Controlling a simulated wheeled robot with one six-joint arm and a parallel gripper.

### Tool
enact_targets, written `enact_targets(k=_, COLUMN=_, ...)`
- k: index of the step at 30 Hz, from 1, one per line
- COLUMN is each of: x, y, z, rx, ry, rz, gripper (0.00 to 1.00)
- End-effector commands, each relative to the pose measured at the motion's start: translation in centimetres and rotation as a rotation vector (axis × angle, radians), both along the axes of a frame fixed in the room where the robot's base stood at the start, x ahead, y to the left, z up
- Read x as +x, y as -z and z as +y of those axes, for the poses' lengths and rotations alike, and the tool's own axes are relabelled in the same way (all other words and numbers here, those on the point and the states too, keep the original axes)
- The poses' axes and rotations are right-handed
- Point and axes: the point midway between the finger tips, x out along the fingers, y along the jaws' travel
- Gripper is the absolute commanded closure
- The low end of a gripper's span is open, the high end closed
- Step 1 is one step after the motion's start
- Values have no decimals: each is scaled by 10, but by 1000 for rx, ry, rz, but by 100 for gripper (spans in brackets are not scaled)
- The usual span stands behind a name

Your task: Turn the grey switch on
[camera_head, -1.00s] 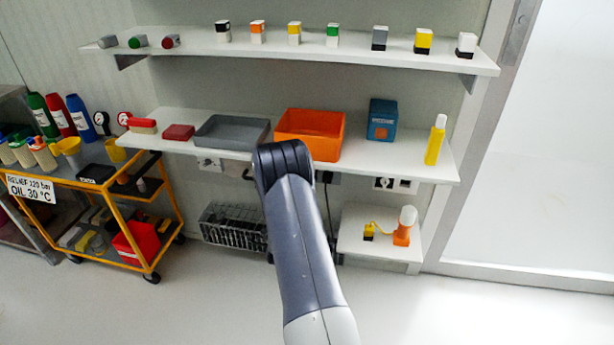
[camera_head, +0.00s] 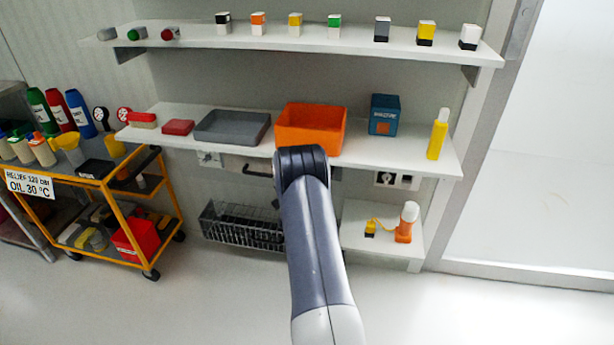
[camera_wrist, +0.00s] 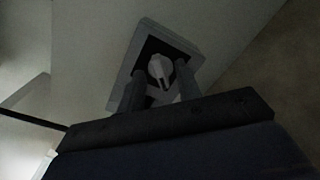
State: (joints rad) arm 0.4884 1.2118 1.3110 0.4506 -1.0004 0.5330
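In the wrist view a switch (camera_wrist: 161,67) with a light grey knob sits on a dark square face inside a grey frame. My gripper (camera_wrist: 159,74) is open, its two fingers apart on the left and right of the knob, with the tips close to the switch. I cannot tell whether they touch it. In the head view my gripper is hidden behind my own arm. A wall plate with a dark round control (camera_head: 384,179) shows under the lower shelf at right; I cannot tell whether it is the same switch.
The lower shelf (camera_head: 375,155) overhangs the wall plates and holds a grey tray (camera_head: 232,127) and an orange bin (camera_head: 310,128). A wire basket (camera_head: 242,229) hangs below. A small white shelf (camera_head: 385,245) holds an orange-and-white bottle (camera_head: 406,222). A yellow trolley (camera_head: 128,215) stands left.

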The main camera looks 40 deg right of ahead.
Motion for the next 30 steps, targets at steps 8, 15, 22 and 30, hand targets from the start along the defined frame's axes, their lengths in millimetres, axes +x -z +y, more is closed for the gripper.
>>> enact_targets(k=8, x=0, y=0, z=0, rx=0, ry=0, rz=0, gripper=78)
enact_targets(k=15, x=0, y=0, z=0, rx=0, ry=0, rz=0, gripper=98)
enact_targets(k=22, x=0, y=0, z=0, rx=1, ry=0, rz=-1, gripper=100)
enact_targets(k=30, x=0, y=3, z=0, rx=32, ry=1, rz=-38, gripper=100)
